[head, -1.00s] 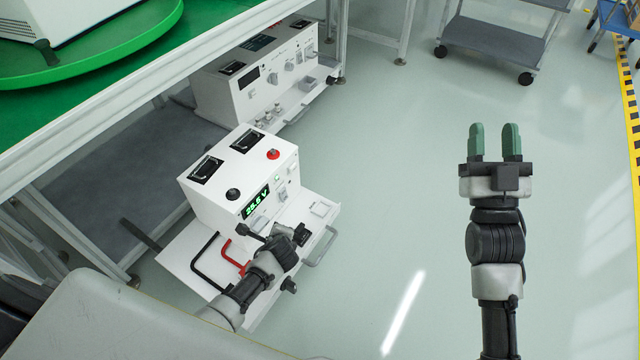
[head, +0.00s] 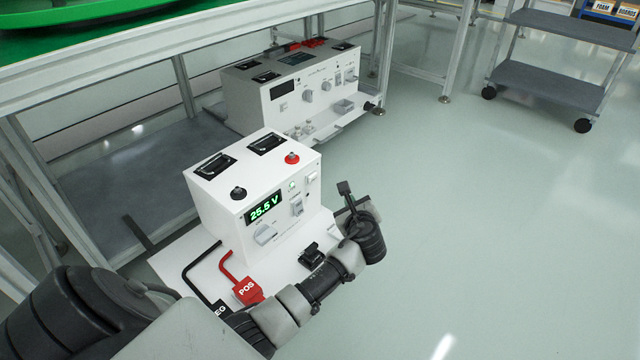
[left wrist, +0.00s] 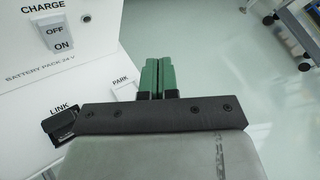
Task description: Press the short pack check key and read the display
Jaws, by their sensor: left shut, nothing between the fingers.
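A white battery pack tester (head: 235,200) stands on a white base, and its green display (head: 264,207) reads 25.5 V. Its front carries a knob (head: 266,234), a rocker switch (head: 297,207), a small green-lit spot (head: 292,185) and a pale key-like block (head: 312,177); I cannot read which is the short pack check key. My left arm reaches across the base. In the left wrist view my left gripper (left wrist: 157,75) is shut and empty, right of the CHARGE switch (left wrist: 57,37), apart from the panel. My right gripper is out of view.
A red POS plug (head: 247,291) and a black plug (head: 218,310) lie on the base, near a black LINK piece (head: 312,255). A second white unit (head: 290,95) stands behind. A grey cart (head: 550,85) is at the back right. The floor right is clear.

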